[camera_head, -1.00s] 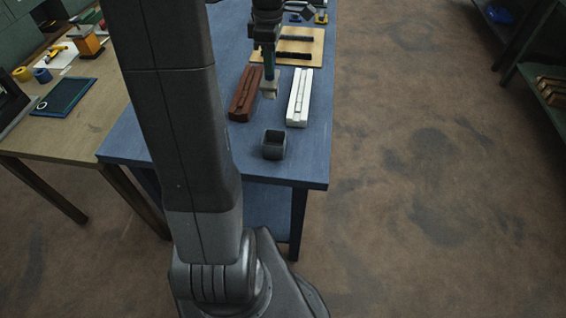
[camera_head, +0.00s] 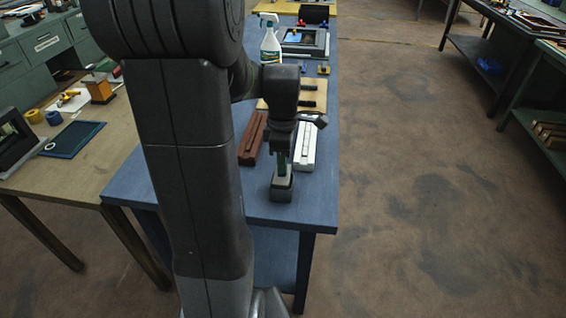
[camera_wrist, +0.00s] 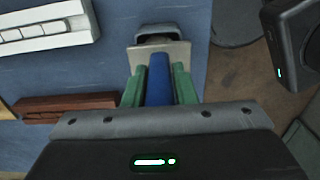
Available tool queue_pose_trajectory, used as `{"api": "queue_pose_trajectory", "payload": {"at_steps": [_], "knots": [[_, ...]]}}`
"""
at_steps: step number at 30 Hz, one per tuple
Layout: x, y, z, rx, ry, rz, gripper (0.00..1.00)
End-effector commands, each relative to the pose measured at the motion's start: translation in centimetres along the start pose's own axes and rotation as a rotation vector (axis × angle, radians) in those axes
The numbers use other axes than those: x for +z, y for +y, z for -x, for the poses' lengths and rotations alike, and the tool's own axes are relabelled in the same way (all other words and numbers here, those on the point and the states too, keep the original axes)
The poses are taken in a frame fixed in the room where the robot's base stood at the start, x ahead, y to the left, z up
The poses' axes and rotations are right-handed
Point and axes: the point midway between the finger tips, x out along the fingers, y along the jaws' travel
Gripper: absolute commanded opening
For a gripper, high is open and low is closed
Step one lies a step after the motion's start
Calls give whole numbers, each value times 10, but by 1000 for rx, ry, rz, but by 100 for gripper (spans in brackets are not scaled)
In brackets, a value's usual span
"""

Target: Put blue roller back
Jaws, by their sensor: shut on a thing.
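My gripper (camera_head: 283,160) points down over the front of the blue table. In the wrist view its green fingers (camera_wrist: 158,80) are shut on the blue handle (camera_wrist: 159,85) of the blue roller. The roller's pale, wide head (camera_wrist: 160,53) extends past the fingertips. A small dark grey square cup (camera_head: 281,190) stands on the table right below the roller. In the wrist view the cup (camera_wrist: 157,31) is partly hidden behind the head. I cannot tell whether the head is inside the cup or just above it.
A red-brown grooved block (camera_head: 250,146) and a white grooved block (camera_head: 306,148) lie just beyond the cup. A wooden board (camera_head: 268,103) with dark bars and a spray bottle (camera_head: 270,45) are farther back. The blue table's (camera_head: 315,205) front right corner is clear.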

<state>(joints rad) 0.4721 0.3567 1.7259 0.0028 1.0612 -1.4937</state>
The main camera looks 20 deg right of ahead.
Motion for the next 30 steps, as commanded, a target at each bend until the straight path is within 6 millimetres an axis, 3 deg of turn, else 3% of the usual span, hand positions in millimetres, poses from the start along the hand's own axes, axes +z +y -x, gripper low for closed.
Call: {"api": "queue_pose_trajectory", "payload": {"at_steps": [3, 13, 14, 17, 26, 30], "knots": [[0, 0, -12, 0, 0, 0, 0], [0, 0, -15, 1, 0, 0, 0], [0, 0, -16, 1, 0, 0, 26], [0, 0, -15, 0, 0, 0, 46], [0, 0, -14, -1, 0, 0, 46], [0, 1, -2, 4, 0, 0, 46]]}}
